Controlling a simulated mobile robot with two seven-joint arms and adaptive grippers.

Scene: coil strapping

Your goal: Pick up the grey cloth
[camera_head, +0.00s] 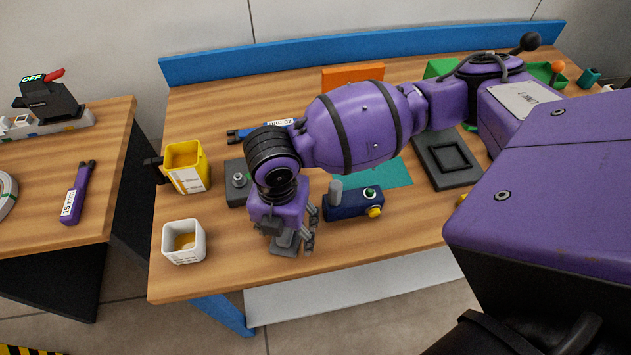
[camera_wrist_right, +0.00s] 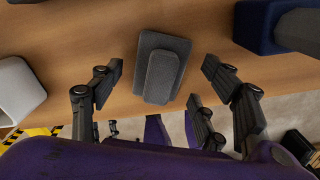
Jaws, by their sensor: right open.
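The grey cloth (camera_wrist_right: 163,72) lies on the wooden table near its front edge, as a flat dark grey pad with a narrower grey piece on top. In the head view the cloth (camera_head: 284,246) shows only partly, below my right gripper (camera_head: 296,233). In the wrist view my right gripper (camera_wrist_right: 163,66) is open, with its fingers apart on either side of the cloth and nothing held. I cannot tell the exact height of the fingers over the table. My left gripper is not in view.
A white cup (camera_head: 184,242) and a yellow bin (camera_head: 186,167) stand left of the gripper. A dark blue box (camera_head: 352,205) with a yellow knob stands close on its right. A grey block (camera_head: 238,186) is behind. A black tray (camera_head: 447,160) lies farther right.

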